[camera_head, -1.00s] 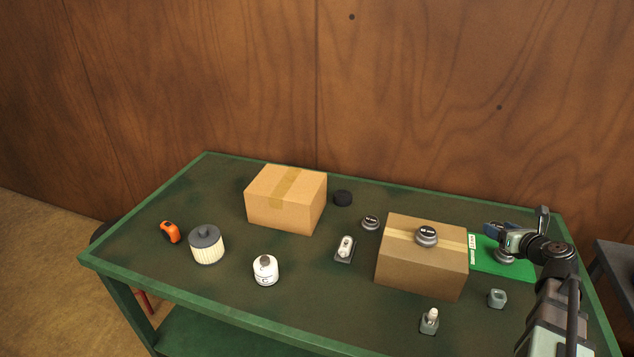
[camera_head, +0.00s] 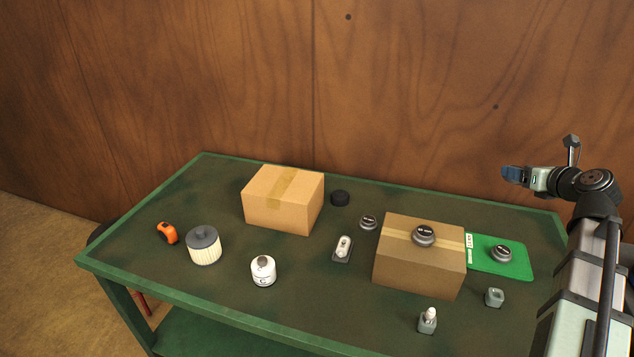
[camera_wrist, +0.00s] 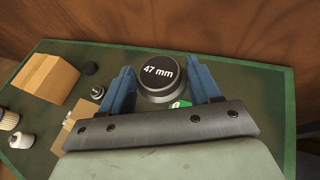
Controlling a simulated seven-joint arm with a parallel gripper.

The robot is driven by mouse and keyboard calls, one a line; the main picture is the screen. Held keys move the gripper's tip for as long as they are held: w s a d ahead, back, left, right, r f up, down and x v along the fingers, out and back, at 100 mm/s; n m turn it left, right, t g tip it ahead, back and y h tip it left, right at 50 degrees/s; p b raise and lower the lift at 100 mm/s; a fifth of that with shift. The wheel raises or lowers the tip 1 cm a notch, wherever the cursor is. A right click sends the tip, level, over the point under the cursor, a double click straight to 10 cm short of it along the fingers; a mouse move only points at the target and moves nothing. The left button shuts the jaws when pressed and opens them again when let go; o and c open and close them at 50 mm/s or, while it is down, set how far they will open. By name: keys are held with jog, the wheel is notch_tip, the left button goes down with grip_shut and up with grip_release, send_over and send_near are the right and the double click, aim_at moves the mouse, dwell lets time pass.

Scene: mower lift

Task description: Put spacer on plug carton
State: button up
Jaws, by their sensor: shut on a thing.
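My gripper (camera_head: 515,175) is raised above the right end of the table, its blue fingers pointing left. In the wrist view my gripper (camera_wrist: 160,88) is shut on a round grey spacer (camera_wrist: 160,78) with a black top marked "47 mm". This spacer is not clear in the head view. A brown taped carton (camera_head: 418,270) stands at the table's front right, with a similar round spacer (camera_head: 424,236) on its top. A lighter taped carton (camera_head: 270,211) stands further left at the back. No lettering shows which one is the plug carton.
A green mat (camera_head: 487,266) right of the brown carton bears another round spacer (camera_head: 501,253). Another disc (camera_head: 368,222) and a black puck (camera_head: 340,198) lie between the cartons. Small plug-like parts (camera_head: 343,248) (camera_head: 428,320), a grey block (camera_head: 494,297), filter (camera_head: 204,246), white jar (camera_head: 263,271) and orange tape measure (camera_head: 167,232) stand around.

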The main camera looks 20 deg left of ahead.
jog(key=w+a+r+n+g+y, duration=0.1)
jog(key=w+a, duration=0.4)
jog(key=a, duration=0.9)
jog(key=shift+n+y, duration=0.6)
jog(key=shift+y, duration=0.2)
jog(key=w+a+n+g+y, duration=0.2)
jog(key=a, duration=1.6)
jog(key=shift+w+a+r+n+g, duration=0.15)
jog(key=shift+a+n+g, duration=0.15)
jog(key=shift+n, duration=0.1)
jog(key=n+g+y, duration=0.3)
jog(key=n+g, duration=0.1)
send_over(288, 184)
notch_tip(288, 184, down, 4)
jog(key=shift+w+f, duration=0.1)
jog(key=shift+f, duration=5.6)
jog(key=shift+f, duration=0.1)
jog(key=o, duration=1.2)
